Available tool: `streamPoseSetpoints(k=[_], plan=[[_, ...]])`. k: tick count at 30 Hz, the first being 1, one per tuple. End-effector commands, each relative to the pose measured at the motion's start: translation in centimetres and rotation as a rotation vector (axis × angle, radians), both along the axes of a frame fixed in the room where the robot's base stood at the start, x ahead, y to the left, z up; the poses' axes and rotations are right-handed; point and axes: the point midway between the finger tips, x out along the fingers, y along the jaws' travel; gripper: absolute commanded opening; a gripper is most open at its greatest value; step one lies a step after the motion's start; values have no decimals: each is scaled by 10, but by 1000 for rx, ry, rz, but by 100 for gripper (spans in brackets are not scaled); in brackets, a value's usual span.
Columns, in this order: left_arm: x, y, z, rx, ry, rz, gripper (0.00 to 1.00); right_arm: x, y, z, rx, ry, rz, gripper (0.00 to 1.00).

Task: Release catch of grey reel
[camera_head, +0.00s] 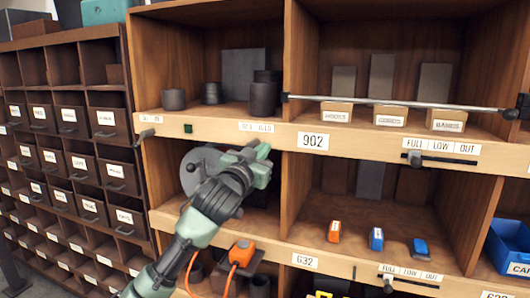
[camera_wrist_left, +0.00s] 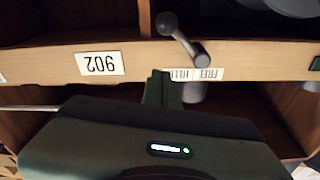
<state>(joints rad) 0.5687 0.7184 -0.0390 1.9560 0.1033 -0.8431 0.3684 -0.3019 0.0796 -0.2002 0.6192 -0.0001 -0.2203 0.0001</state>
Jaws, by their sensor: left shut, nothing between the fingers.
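The grey reel (camera_head: 192,172) is a disc under the upper shelf board, partly covered by my left arm in the head view. Its dark edge also shows at the top of the left wrist view (camera_wrist_left: 290,5). A grey lever with a ball knob, apparently the catch (camera_wrist_left: 183,38), sits on the board edge beside a white label (camera_wrist_left: 197,74). In the head view my left gripper (camera_head: 262,150) seems to hide it. My left gripper is shut and empty; its dark green fingers (camera_wrist_left: 160,88) appear close to the lever's pivot end. Contact cannot be told. My right gripper is not in view.
Dark cups (camera_head: 262,98) stand on the shelf above. A metal rod (camera_head: 400,102) crosses the upper right bay. Other levers (camera_head: 415,158) sit on the board edges. An orange device (camera_head: 241,252) with a cable is below my arm. The lower right bay has free room.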

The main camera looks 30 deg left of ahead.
Motion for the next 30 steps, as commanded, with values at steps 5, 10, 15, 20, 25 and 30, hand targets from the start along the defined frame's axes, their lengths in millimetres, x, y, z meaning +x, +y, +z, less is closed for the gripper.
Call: streamPoseSetpoints(k=[5,10,15,20,25,30], plan=[[33,7,9,-1,2,0,0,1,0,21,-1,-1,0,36],[35,10,-12,0,5,0,0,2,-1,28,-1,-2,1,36],[31,13,-27,0,1,0,0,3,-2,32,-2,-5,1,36],[29,13,-33,1,0,0,0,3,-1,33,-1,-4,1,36],[29,14,-33,0,-1,0,0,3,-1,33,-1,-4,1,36],[29,14,-33,3,0,0,0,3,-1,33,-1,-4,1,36]])
